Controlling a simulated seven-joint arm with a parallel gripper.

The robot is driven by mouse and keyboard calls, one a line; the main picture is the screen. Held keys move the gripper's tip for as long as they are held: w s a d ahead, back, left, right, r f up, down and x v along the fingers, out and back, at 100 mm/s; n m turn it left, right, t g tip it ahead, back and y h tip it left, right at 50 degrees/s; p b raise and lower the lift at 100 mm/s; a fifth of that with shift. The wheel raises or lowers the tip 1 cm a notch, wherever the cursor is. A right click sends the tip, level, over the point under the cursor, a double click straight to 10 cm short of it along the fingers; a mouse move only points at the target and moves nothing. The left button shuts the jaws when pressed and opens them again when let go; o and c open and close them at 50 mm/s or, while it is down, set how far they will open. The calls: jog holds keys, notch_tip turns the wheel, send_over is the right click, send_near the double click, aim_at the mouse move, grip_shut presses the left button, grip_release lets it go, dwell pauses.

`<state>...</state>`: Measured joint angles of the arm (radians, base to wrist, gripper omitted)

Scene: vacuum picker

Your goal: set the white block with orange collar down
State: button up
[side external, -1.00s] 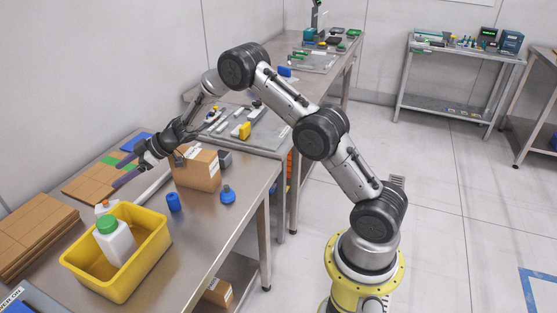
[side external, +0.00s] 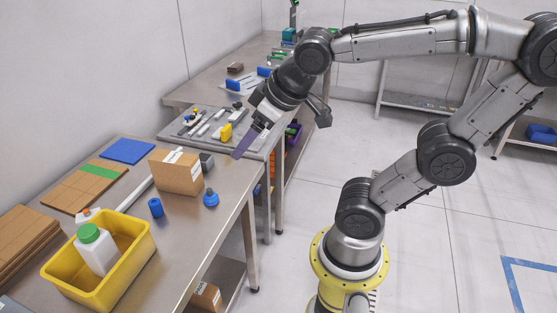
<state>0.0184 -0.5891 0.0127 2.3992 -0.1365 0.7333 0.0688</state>
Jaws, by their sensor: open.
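A small white piece with a touch of orange (side external: 88,215), probably the white block with orange collar, shows at the back rim of the yellow bin (side external: 98,290). The bin hides its lower part, so I cannot tell what it rests on. I see nothing held between the jaws.
A white bottle with a green cap (side external: 95,250) stands in the bin. A cardboard box (side external: 176,172), a blue cylinder (side external: 155,208) and a blue knobbed piece (side external: 210,198) stand on the bench. Flat cardboard (side external: 25,240) lies left. The bench front (side external: 185,245) is clear.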

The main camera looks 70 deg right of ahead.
jog(key=s+a+f+g+y, duration=0.1)
jog(key=s+a+f, duration=0.1)
jog(key=s, duration=0.4)
jog(key=shift+s+a+f, duration=0.2)
jog(key=shift+s+f, duration=0.1)
jog(key=shift+s, duration=0.1)
dwell(0.7)
